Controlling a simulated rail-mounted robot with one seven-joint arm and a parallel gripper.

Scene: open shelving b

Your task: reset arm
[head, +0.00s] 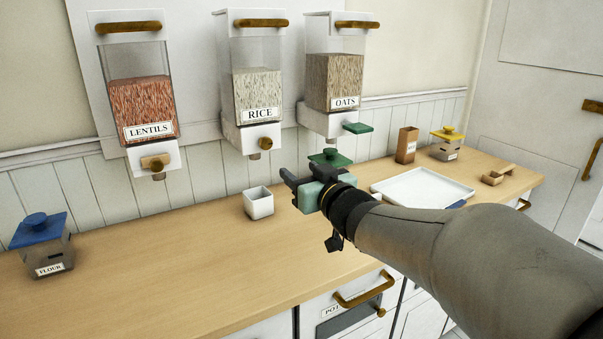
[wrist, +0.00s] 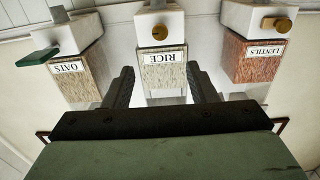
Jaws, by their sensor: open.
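My gripper (head: 289,184) is open and empty. In the head view it is held above the wooden counter (head: 200,245), to the right of a small white square cup (head: 258,202) and apart from it. My arm reaches in from the lower right. In the wrist view the gripper's two dark fingers (wrist: 158,88) stand apart, with the rice dispenser (wrist: 163,65) showing between them in the background. That view looks upside down. A green lid (head: 331,157) shows just behind my gripper; what is under it is hidden.
Lentils (head: 140,105), rice (head: 256,95) and oats (head: 333,80) dispensers hang on the wall. A blue-lidded flour canister (head: 45,255) stands left. A white tray (head: 420,182), brown box (head: 406,145), yellow-lidded canister (head: 445,150) and wooden piece (head: 497,174) are right. The front-left counter is clear.

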